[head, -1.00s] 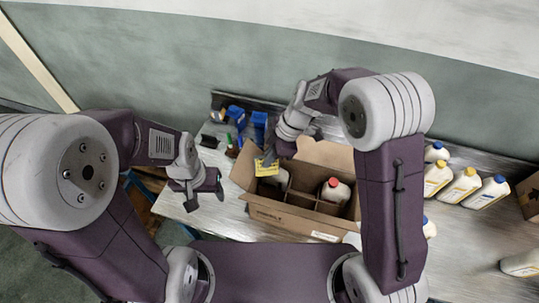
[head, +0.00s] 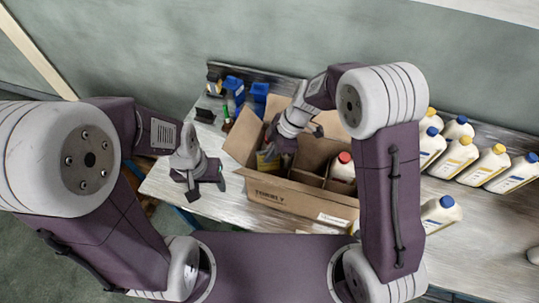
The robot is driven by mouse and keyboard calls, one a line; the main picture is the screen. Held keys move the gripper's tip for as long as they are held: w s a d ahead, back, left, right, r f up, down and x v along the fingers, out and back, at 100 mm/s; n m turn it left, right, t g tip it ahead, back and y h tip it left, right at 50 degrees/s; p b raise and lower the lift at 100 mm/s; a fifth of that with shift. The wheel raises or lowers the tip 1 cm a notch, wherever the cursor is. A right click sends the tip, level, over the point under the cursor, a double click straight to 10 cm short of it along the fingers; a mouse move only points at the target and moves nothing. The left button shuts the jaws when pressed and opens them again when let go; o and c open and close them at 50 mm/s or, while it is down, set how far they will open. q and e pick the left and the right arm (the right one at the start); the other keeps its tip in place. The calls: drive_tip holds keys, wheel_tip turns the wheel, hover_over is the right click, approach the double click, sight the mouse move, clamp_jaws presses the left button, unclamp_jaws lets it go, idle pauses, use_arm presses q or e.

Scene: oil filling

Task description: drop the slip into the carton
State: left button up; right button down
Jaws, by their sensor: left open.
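The carton (head: 278,193) is an open brown box with dividers on the table. A white bottle with a red cap (head: 342,168) stands in one of its compartments. The right gripper reaches down over the carton's back left part. Its fingertips are small and partly hidden, so I cannot tell whether they touch the slip. My left gripper (head: 207,188) is open and empty, left of the carton above the table.
Several white bottles with yellow and blue caps (head: 455,158) stand on the table at the right, one (head: 440,213) nearer the front. Blue containers (head: 235,88) stand at the back left.

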sight(270, 168)
wheel_tip(270, 168, down, 8)
drive_tip(key=b, duration=0.7)
drive_tip(key=shift+s, duration=0.1)
drive_tip(key=shift+r, duration=0.1)
drive_tip(key=c, duration=1.6)
unclamp_jaws()
drive_tip(key=shift+s, duration=0.1)
drive_tip(key=b+v, duration=0.1)
drive_tip(key=v, duration=0.8)
